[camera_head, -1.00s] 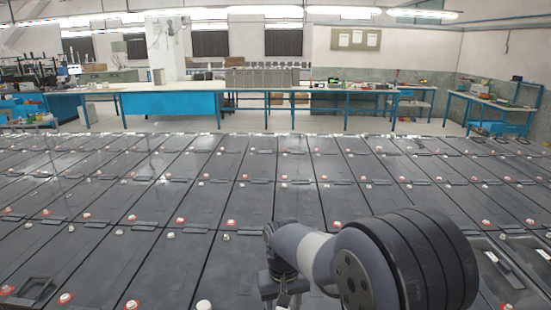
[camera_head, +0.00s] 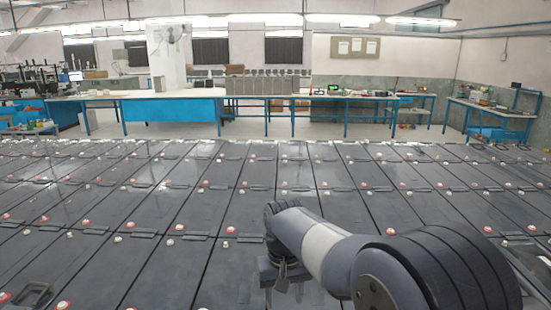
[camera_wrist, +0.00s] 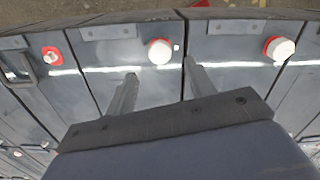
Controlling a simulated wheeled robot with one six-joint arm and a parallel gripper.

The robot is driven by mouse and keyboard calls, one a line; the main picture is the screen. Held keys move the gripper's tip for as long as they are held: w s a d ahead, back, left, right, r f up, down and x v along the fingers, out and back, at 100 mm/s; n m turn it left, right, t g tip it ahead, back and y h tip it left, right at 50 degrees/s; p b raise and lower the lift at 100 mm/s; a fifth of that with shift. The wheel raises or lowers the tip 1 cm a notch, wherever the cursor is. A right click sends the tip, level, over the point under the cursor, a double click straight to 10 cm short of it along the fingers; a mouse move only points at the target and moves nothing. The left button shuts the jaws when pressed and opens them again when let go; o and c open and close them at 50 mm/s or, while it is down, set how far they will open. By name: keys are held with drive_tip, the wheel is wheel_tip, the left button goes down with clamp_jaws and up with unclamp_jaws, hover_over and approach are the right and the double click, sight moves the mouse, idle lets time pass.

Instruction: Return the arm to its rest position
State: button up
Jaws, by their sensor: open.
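My arm reaches in from the lower right of the head view, over the battery rows (camera_head: 150,215). My gripper (camera_head: 283,292) hangs at its end, pointing down above the dark battery tops; its fingertips are partly cut by the lower part of the picture. In the wrist view my gripper (camera_wrist: 160,82) shows two fingers spread apart with nothing between them. Beyond the fingers are dark battery tops with a white-capped, red-ringed terminal (camera_wrist: 160,51) and another such terminal (camera_wrist: 279,48) to the right. A smaller red-ringed terminal (camera_wrist: 51,55) is at the left.
Battery rows with raised terminals fill the floor area around and beneath my arm. A long blue-legged workbench (camera_head: 172,107) stands behind them, with grey boxes (camera_head: 262,85) on it. Another bench (camera_head: 492,108) is at the right. The air above the batteries looks clear.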

wheel_tip(320, 180, down, 6)
drive_tip(key=shift+f, duration=0.1)
drive_tip(key=n, duration=1.1)
drive_tip(key=shift+n, duration=0.3)
drive_tip(key=n, duration=1.1)
idle(0.4)
